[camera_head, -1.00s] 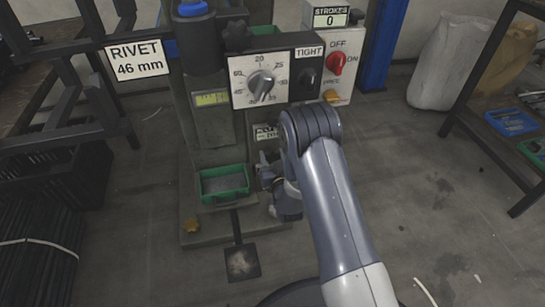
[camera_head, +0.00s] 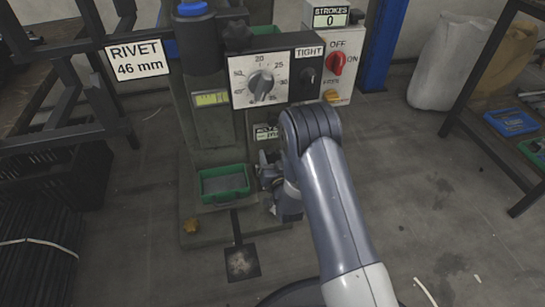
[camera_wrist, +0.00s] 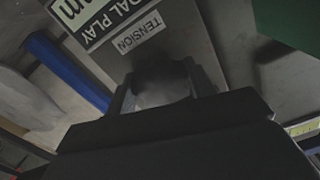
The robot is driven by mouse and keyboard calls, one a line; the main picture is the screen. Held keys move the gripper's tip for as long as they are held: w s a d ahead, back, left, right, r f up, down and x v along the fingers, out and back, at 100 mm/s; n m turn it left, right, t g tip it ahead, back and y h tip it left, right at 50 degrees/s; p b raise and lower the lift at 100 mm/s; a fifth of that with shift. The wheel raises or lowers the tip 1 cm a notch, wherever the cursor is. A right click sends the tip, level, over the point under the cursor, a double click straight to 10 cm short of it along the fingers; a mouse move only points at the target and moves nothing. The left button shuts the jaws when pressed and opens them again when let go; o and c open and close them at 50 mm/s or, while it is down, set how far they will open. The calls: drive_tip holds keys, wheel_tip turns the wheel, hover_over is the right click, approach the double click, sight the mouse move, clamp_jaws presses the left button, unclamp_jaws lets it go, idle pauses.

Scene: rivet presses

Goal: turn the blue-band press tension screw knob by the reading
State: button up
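My gripper (camera_head: 270,175) is low at the press's front, right of the green tray, partly hidden by my arm. In the wrist view, the TENSION label (camera_wrist: 138,33) is just beyond my fingers (camera_wrist: 162,85). The fingers stand apart with a dark, rounded shape (camera_wrist: 162,73) between them, perhaps the screw knob. Contact is unclear. A partly covered sign (camera_head: 266,132) sits above the gripper; the wrist view shows PEDAL PLAY on a plate (camera_wrist: 95,20).
The press has a numbered dial (camera_head: 261,87), a yellow-green gauge window (camera_head: 211,99), a red switch (camera_head: 336,63) and a STROKES counter (camera_head: 331,17) reading 0. A green tray (camera_head: 224,197) and pedal (camera_head: 242,263) are below. A rack (camera_head: 522,160) stands right; the right floor is mostly clear.

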drive_tip(key=o, duration=0.4)
drive_tip(key=shift+c, duration=0.2)
drive_tip(key=p+v, duration=0.3)
drive_tip(key=v, duration=0.7)
drive_tip(key=shift+s, duration=0.35)
drive_tip(key=shift+d, duration=0.1)
